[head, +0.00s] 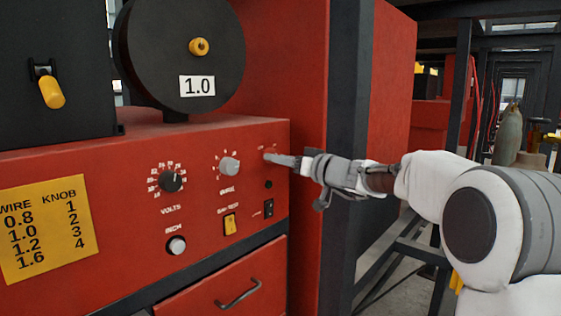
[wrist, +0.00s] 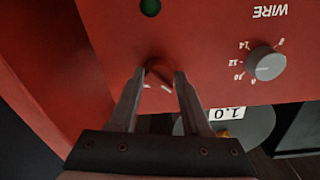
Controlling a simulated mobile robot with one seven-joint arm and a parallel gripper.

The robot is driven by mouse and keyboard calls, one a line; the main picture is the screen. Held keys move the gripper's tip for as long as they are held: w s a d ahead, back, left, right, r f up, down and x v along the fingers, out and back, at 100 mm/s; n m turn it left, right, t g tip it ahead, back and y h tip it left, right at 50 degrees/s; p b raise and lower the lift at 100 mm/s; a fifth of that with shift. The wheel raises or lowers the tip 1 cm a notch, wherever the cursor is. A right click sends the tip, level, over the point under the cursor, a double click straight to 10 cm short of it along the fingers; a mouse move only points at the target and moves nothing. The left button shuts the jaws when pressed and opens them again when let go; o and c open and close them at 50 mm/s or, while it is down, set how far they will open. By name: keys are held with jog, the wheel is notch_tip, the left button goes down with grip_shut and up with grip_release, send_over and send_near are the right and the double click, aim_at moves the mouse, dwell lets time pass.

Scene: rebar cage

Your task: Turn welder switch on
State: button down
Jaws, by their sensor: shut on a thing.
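The red welder front panel (head: 110,165) fills the left and middle of the head view. My gripper (head: 278,159) reaches in from the right, its fingertips at the panel's upper right corner. In the wrist view, upside down to the head view, my gripper (wrist: 160,74) has its two fingers on either side of a small dark reddish switch knob (wrist: 157,76) and is shut on it. In the head view the fingers mostly hide this knob. A green lamp (wrist: 150,7) sits near it; it looks dark in the head view (head: 268,184).
A wire spool (head: 160,50) stands above. A dark post (head: 346,120) rises close behind my gripper.

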jog(key=shift+r+m+g+b, duration=0.15)
jog(key=shift+m+b, duration=0.35)
jog(key=shift+m, duration=2.25)
jog(key=shift+m+g+b, duration=0.2)
jog(key=shift+m+b, duration=0.25)
jog(key=shift+m, duration=2.35)
jog(key=shift+r+m+g+b, duration=0.15)
jog(key=shift+m+b, duration=0.35)
jog(key=shift+m, duration=2.25)
jog(key=shift+c, duration=1.8)
grip_release()
jog(key=shift+d+f, duration=0.1)
jog(key=b+v, duration=0.2)
jog(key=v, duration=1.5)
jog(key=shift+d+b, duration=0.15)
jog(key=shift+b, duration=0.2)
